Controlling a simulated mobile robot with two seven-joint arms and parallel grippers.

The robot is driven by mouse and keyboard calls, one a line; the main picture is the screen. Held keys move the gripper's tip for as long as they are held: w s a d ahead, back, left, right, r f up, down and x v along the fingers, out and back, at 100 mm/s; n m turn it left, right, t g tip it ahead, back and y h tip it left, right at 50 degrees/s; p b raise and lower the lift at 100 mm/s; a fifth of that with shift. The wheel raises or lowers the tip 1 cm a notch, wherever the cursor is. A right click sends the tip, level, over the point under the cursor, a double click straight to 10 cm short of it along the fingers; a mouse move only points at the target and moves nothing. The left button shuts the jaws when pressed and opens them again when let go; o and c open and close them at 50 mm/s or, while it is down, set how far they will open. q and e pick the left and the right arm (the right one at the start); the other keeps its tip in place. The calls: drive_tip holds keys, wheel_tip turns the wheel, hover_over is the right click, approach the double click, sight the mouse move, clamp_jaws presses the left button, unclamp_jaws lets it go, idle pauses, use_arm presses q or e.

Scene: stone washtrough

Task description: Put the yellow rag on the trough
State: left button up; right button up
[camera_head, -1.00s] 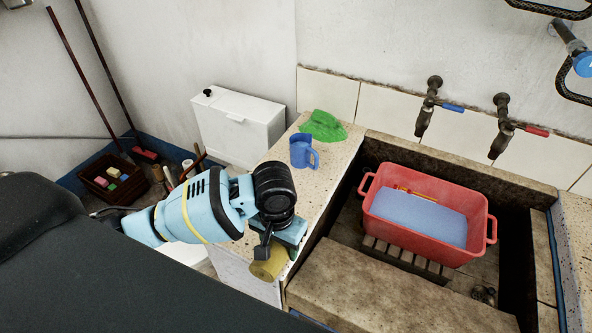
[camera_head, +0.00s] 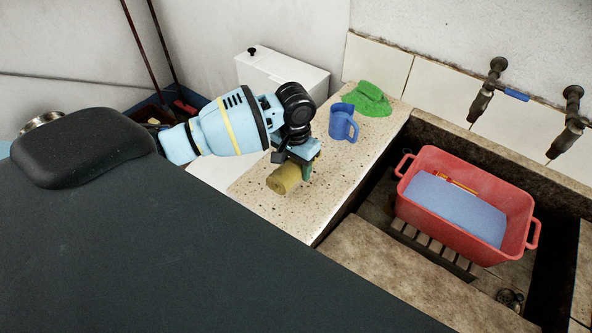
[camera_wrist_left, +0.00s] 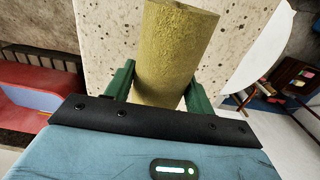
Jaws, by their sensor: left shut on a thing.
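The yellow rag (camera_head: 283,180) is a rolled, rough-surfaced bundle. My left gripper (camera_head: 303,172) is shut on it, over the speckled stone ledge beside the trough. I cannot tell whether the rag touches the ledge. In the left wrist view the rag (camera_wrist_left: 176,50) stands out between the two green fingers (camera_wrist_left: 160,92), with the speckled stone behind it. The stone trough (camera_head: 385,275) lies to the right, with a dark, deep basin. My right gripper is not in view.
On the speckled ledge (camera_head: 340,185) stand a blue jug (camera_head: 342,123) and a green cloth-like thing (camera_head: 368,99). A red tub (camera_head: 465,225) with blue contents sits in the basin. Two taps (camera_head: 488,88) are on the wall. A white cistern (camera_head: 285,78) stands behind my gripper.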

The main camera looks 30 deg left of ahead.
sight(295, 172)
use_arm(q)
drive_tip(key=shift+w, duration=0.1)
drive_tip(key=f, duration=0.3)
drive_tip(key=shift+w+a+f, duration=0.25)
drive_tip(key=shift+a, duration=0.05)
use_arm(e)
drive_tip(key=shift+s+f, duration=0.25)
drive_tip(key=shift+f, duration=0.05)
use_arm(q)
drive_tip(key=shift+f, duration=0.15)
drive_tip(key=o, duration=1.1)
wheel_tip(295, 172, up, 11)
drive_tip(key=shift+p, duration=0.4)
drive_tip(key=shift+r, duration=0.7)
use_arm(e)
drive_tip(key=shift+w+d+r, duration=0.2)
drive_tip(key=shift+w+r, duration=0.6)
